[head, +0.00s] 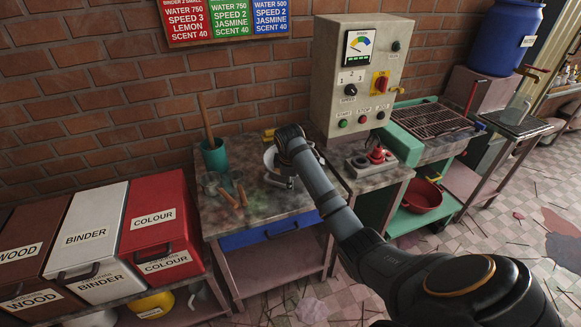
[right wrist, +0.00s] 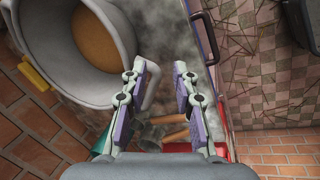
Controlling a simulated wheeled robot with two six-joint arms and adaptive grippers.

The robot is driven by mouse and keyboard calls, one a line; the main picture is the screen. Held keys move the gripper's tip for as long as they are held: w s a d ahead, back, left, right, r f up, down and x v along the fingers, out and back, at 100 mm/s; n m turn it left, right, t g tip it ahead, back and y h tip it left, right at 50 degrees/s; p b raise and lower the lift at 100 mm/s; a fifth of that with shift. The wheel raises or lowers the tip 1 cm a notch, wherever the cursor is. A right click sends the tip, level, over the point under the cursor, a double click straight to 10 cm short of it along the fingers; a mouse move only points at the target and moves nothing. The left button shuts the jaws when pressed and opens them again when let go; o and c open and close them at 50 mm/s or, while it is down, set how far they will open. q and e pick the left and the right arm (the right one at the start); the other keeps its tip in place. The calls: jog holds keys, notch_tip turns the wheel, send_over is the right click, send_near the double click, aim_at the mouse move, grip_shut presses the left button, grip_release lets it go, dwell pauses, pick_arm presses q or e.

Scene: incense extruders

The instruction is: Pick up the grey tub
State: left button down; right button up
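The grey tub (right wrist: 62,78) fills the upper left of the right wrist view, with brown material inside. Its grey handle (right wrist: 153,86) shows between the fingers of my right gripper (right wrist: 159,68). The fingers are open and apart, one on each side of the handle, and I cannot tell whether they touch it. In the head view the tub (head: 269,158) stands on the workbench, mostly hidden behind my right arm and gripper (head: 283,182). My left gripper is in neither view.
A green pot (head: 214,155) with a stick and wooden-handled tools (head: 228,196) stand left of the tub on the workbench (head: 235,222). A control box (head: 355,70) and a red-knobbed device (head: 377,156) are to the right. Labelled bins, including a red one (head: 158,222), stand further left.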

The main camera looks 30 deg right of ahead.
notch_tip(320, 180, up, 4)
jog(key=w+d, duration=0.2)
jog(key=w, duration=0.1)
jog(key=shift+n, duration=0.5)
jog(key=shift+w+d+p+x, duration=0.15)
jog(key=shift+p+x, duration=0.1)
jog(key=shift+x, duration=2.25)
jog(key=shift+w+d+p+x, duration=0.15)
jog(key=shift+p+x, duration=0.1)
jog(key=shift+x, duration=2.3)
jog(key=shift+a+r, duration=0.1)
jog(key=shift+r, duration=0.05)
grip_shut()
